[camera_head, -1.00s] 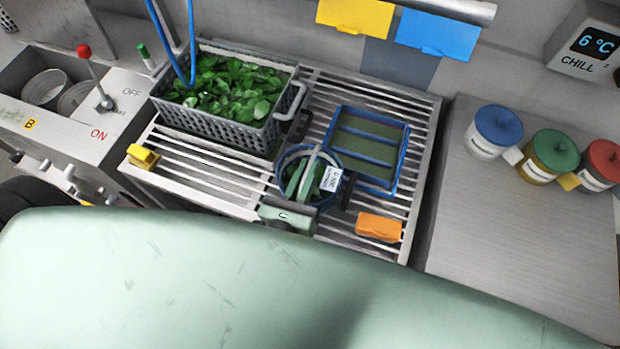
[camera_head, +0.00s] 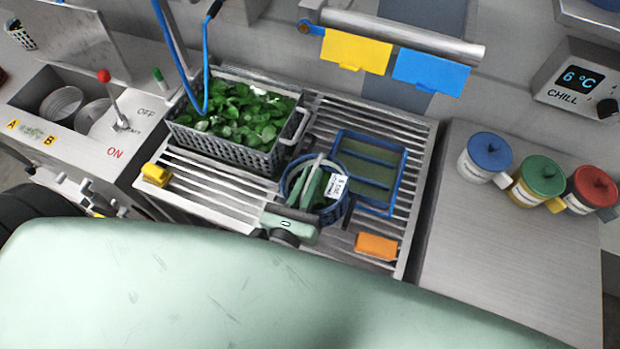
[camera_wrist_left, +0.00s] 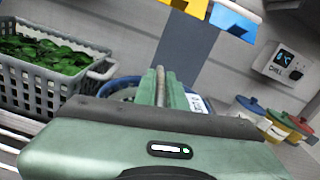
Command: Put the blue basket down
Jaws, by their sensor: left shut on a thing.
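The small round blue basket (camera_head: 337,213) is at the middle of the slatted steel rack (camera_head: 222,200), with a white label on its right side. My left gripper (camera_head: 309,184) reaches over it from the front, its green fingers shut on the basket's grey handle. The basket looks upright; I cannot tell whether its bottom touches the slats. In the left wrist view, the fingers (camera_wrist_left: 161,90) hide most of the basket, and its blue rim (camera_wrist_left: 117,84) shows beside them. My right gripper is not in view.
A grey crate of leaves (camera_head: 220,149) stands behind left. A blue-framed tray (camera_head: 368,170) lies close at the right. An orange block (camera_head: 377,246) and a yellow block (camera_head: 155,174) sit on the rack. Several lidded jars (camera_head: 486,158) stand on the right counter.

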